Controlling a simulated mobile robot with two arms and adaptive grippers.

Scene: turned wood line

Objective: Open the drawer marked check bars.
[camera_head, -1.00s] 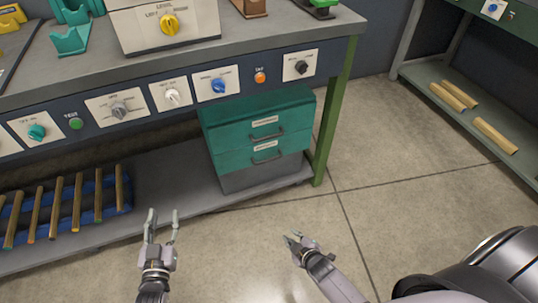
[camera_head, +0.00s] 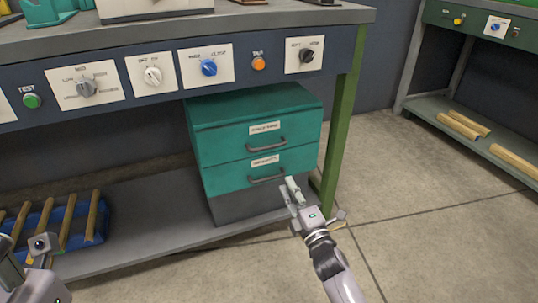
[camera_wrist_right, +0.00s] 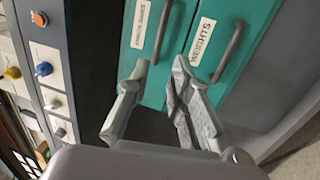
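The teal drawer cabinet (camera_head: 204,130) stands on the bench's lower shelf. Its upper drawer (camera_head: 225,147) has a label that reads as check bars in the right wrist view (camera_wrist_right: 139,23), and a dark handle (camera_head: 267,143). The lower drawer (camera_head: 225,181), marked weights in the right wrist view (camera_wrist_right: 201,42), has its own handle (camera_head: 267,178). Both drawers look shut. My right gripper (camera_head: 289,188) is open and empty, just in front of the lower drawer's right side, apart from both handles. My left gripper (camera_head: 40,246) is at the lower left edge, partly cut off.
The bench panel above the cabinet carries several knobs and an orange button (camera_head: 258,63). A green bench leg (camera_head: 343,125) stands close right of the cabinet. A blue tray (camera_head: 75,220) with wooden bars is on the shelf at left. Floor at right is clear.

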